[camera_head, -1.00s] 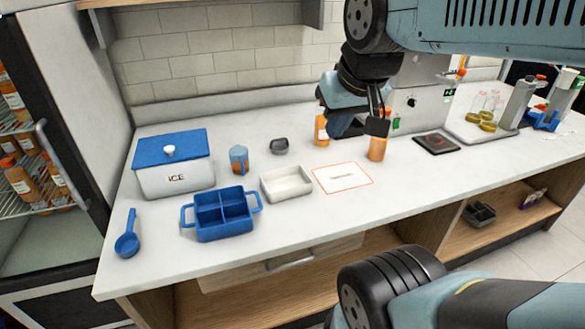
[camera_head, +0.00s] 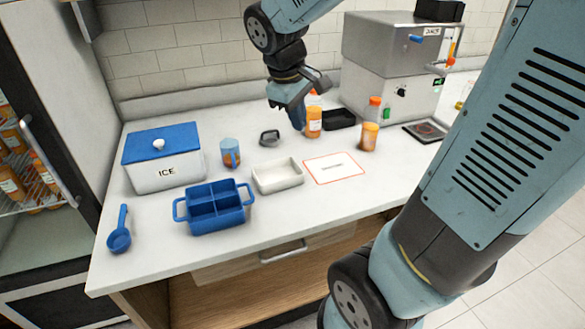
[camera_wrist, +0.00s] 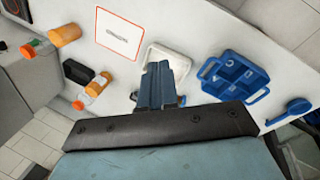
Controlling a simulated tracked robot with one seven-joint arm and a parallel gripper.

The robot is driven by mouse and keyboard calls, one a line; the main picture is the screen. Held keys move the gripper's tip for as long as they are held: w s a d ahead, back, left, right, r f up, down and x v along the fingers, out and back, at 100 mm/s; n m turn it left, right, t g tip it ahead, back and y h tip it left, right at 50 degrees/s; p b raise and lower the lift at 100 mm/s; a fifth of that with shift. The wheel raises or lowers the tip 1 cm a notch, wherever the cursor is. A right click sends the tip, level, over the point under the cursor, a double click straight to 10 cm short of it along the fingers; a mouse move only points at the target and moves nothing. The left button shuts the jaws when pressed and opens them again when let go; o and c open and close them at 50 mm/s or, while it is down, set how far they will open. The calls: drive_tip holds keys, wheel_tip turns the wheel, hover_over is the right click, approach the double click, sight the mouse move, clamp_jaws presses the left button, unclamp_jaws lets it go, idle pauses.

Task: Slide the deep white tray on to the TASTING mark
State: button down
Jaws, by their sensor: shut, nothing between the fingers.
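The deep white tray (camera_head: 278,178) is an empty rectangular tray on the white counter, between the blue divided caddy and the mark. The TASTING mark (camera_head: 333,168) is a white card-like rectangle with an orange-red outline, just right of the tray and apart from it. My gripper (camera_head: 298,122) is shut and empty, above the back of the counter, behind the tray and left of the orange bottle. In the wrist view, the gripper fingers (camera_wrist: 157,85) partly cover the white tray (camera_wrist: 170,58), and the mark (camera_wrist: 121,32) lies left of it, bare.
The blue divided caddy (camera_head: 214,206) stands close to the tray's left. The juicer (camera_head: 390,75) is at the back right.

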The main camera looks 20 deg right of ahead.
drive_tip(key=w+a+f+n+g+h, duration=0.1)
drive_tip(key=w+a+f+n+h, duration=0.2)
drive_tip(key=w+f+n, duration=0.5)
drive_tip(key=w+a+f+n+g+h, duration=0.1)
drive_tip(key=w+a+f+n+h, duration=0.25)
drive_tip(key=w+f, duration=0.45)
approach(301, 173)
drive_tip(key=f, duration=0.3)
drive_tip(key=shift+s+f, duration=0.25)
drive_tip(key=shift+f, duration=0.1)
drive_tip(key=d, duration=0.3)
drive_tip(key=shift+d+f, duration=0.1)
drive_tip(key=shift+d, duration=0.55)
